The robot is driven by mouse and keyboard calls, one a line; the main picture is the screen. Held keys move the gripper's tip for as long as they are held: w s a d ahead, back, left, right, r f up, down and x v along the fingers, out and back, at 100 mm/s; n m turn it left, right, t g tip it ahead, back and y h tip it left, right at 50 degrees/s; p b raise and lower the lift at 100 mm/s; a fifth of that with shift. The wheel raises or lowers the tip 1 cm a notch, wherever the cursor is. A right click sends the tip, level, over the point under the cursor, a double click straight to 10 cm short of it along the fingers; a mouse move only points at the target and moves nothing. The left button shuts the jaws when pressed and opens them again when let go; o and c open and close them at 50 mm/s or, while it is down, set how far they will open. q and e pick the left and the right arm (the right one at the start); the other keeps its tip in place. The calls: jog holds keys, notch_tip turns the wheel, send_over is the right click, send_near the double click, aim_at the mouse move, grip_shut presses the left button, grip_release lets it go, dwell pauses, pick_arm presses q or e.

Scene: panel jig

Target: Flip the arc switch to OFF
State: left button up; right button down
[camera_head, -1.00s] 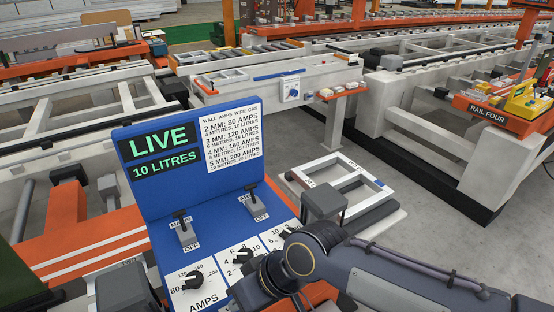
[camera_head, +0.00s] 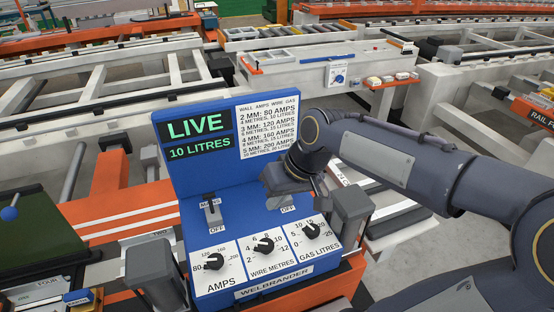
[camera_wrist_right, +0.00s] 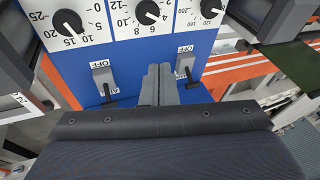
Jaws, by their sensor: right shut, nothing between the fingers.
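The blue welding panel (camera_head: 187,187) stands in front of me, its screen (camera_head: 200,137) reading LIVE and 10 LITRES in green. The arc switch (camera_wrist_right: 103,78) is a grey block with a dark lever; in the wrist view its lever points away from the OFF label, towards the partly hidden AR label. In the head view my right gripper (camera_head: 288,178) hangs over that switch and hides most of it. Its fingers (camera_wrist_right: 160,80) are shut and empty, between the two switches. The mains switch (camera_head: 212,212) is on the left, lever up, away from OFF. My left gripper is out of view.
Three dials, for amps (camera_head: 214,261), wire (camera_head: 263,245) and gas (camera_head: 311,230), sit below the switches. A dark grey block stands at the left (camera_head: 153,275) and another at the right (camera_head: 350,215) of the panel. White frames and rails lie behind.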

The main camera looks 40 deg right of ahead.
pick_arm(q)
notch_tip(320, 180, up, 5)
jog(key=p, duration=0.4)
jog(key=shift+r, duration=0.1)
pick_arm(e)
jog(key=w+d+r+m+g+h, duration=0.1)
jog(key=w+d+g+h, duration=0.2)
jog(key=w+d, duration=0.9)
jog(key=w, duration=0.2)
jog(key=shift+w+r, duration=0.2)
jog(key=shift+w, duration=0.1)
jog(key=shift+f, duration=0.1)
jog(key=f, duration=0.3)
jog(key=f+p, duration=0.1)
jog(key=f, duration=0.5)
jog(key=shift+w+d+f, duration=0.1)
jog(key=shift+w+f, duration=0.3)
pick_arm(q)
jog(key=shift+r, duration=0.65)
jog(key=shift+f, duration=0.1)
